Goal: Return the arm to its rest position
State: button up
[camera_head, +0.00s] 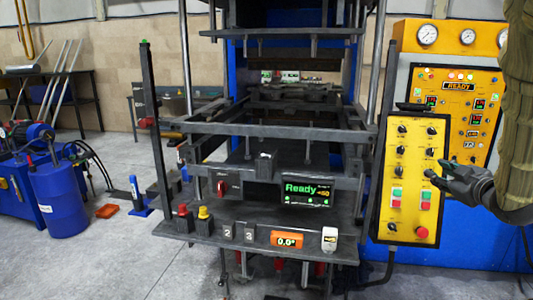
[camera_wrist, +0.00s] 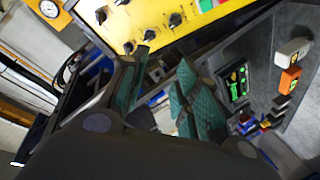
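My gripper (camera_head: 439,168) is at the right in the head view, in front of the small yellow control panel (camera_head: 408,212) with knobs and buttons. Its fingers point left toward the panel's right side. Whether they touch it I cannot tell. In the wrist view my gripper (camera_wrist: 163,62) shows two fingers with teal pads standing apart, with nothing between them. The yellow panel (camera_wrist: 150,12) with its black knobs lies beyond the fingertips. My arm comes down from the upper right in the head view, under a tan sleeve.
The press frame (camera_head: 270,130) stands in the middle, with a "Ready" display (camera_head: 307,190) on its front. A larger yellow cabinet (camera_head: 465,95) with gauges is behind my arm. A blue drum (camera_head: 60,200) stands at the left. The floor (camera_head: 110,255) at front left is clear.

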jog(key=s+a+f+m+g, duration=0.2)
jog(key=s+a+f+g, duration=0.15)
jog(key=f, duration=1.05)
jog(key=s+a+f+m+g, duration=0.15)
jog(key=s+a+f, duration=0.3)
jog(key=f, duration=0.85)
jog(key=s+a+f+m+g, duration=0.1)
jog(key=s+a+f+g, duration=0.3)
jog(key=f, duration=1)
jog(key=s+a+f+m+g, duration=0.1)
jog(key=s+a+f, duration=0.4)
jog(key=s, duration=0.5)
jog(key=s+a+f+m+g, duration=0.1)
jog(key=s+a+f+g, duration=0.2)
jog(key=s+f, duration=0.5)
jog(key=s+a+f+m+g, duration=0.1)
jog(key=s+a+f, duration=0.5)
jog(key=s, duration=0.7)
jog(key=shift+a+f+m+g, duration=0.3)
jog(key=shift+a+m+g, duration=0.05)
jog(key=shift+g, duration=0.55)
